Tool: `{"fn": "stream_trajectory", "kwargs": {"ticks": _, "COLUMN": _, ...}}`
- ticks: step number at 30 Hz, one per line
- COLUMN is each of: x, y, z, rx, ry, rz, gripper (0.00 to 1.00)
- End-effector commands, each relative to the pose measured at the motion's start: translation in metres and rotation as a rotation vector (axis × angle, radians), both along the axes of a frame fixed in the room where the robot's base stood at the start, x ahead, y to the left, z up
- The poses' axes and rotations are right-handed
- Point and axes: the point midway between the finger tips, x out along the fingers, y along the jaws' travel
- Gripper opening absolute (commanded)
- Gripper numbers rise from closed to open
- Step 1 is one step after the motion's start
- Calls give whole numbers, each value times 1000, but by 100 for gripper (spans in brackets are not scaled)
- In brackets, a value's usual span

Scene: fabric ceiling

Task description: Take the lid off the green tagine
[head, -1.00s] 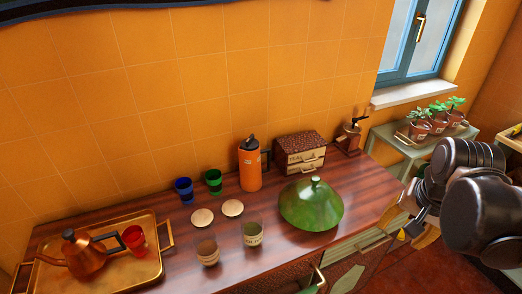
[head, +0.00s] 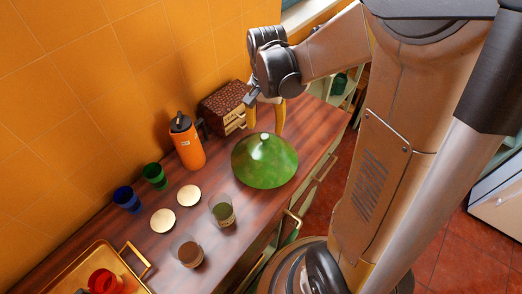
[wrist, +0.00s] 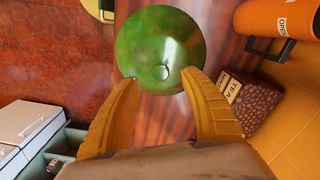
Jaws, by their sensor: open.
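The green tagine (head: 264,165) stands on the wooden counter, its wide conical lid in place with a small pale knob (head: 265,137) on top. My gripper (head: 266,112) is above the tagine's far side, pointing down, fingers spread and empty. In the wrist view the tagine (wrist: 150,35) lies ahead of my open fingers (wrist: 155,90), and the round knob (wrist: 160,73) shows between and just beyond the fingertips. The fingers look apart from the knob. The tagine's base is hidden under the lid.
A tea box (head: 222,108) and an orange flask (head: 187,143) stand close behind the tagine. Two round lids (head: 189,195), glass jars (head: 222,211) and blue and green cups (head: 154,176) are to the left. A gold tray (head: 92,262) is at the front left.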

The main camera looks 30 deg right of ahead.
Motion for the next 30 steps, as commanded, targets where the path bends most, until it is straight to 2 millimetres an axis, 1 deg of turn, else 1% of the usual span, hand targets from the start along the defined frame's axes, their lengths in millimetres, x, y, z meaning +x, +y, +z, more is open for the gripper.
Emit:
{"fn": "stream_trajectory", "kwargs": {"ticks": 6, "x": 0, "y": -1, "z": -34, "rx": 0, "ry": 0, "rz": 0, "gripper": 53}}
{"fn": "stream_trajectory", "kwargs": {"ticks": 9, "x": 0, "y": -1, "z": -46, "rx": 0, "ry": 0, "rz": 1, "gripper": 53}}
{"fn": "stream_trajectory", "kwargs": {"ticks": 12, "x": 0, "y": -1, "z": -51, "rx": 0, "ry": 0, "rz": 1, "gripper": 53}}
{"fn": "stream_trajectory", "kwargs": {"ticks": 18, "x": 0, "y": -1, "z": -51, "rx": 0, "ry": 0, "rz": 1, "gripper": 53}}
{"fn": "stream_trajectory", "kwargs": {"ticks": 19, "x": 0, "y": -1, "z": -51, "rx": 0, "ry": 0, "rz": 1, "gripper": 48}}
{"fn": "stream_trajectory", "kwargs": {"ticks": 20, "x": 0, "y": -1, "z": -51, "rx": 0, "ry": 0, "rz": 1, "gripper": 39}}
{"fn": "stream_trajectory", "kwargs": {"ticks": 21, "x": 0, "y": -1, "z": -51, "rx": 0, "ry": 0, "rz": 1, "gripper": 27}}
{"fn": "stream_trajectory", "kwargs": {"ticks": 24, "x": 0, "y": -1, "z": -51, "rx": 0, "ry": 0, "rz": 1, "gripper": 0}}
{"fn": "stream_trajectory", "kwargs": {"ticks": 30, "x": 0, "y": -1, "z": -50, "rx": 0, "ry": 0, "rz": 1, "gripper": 0}}
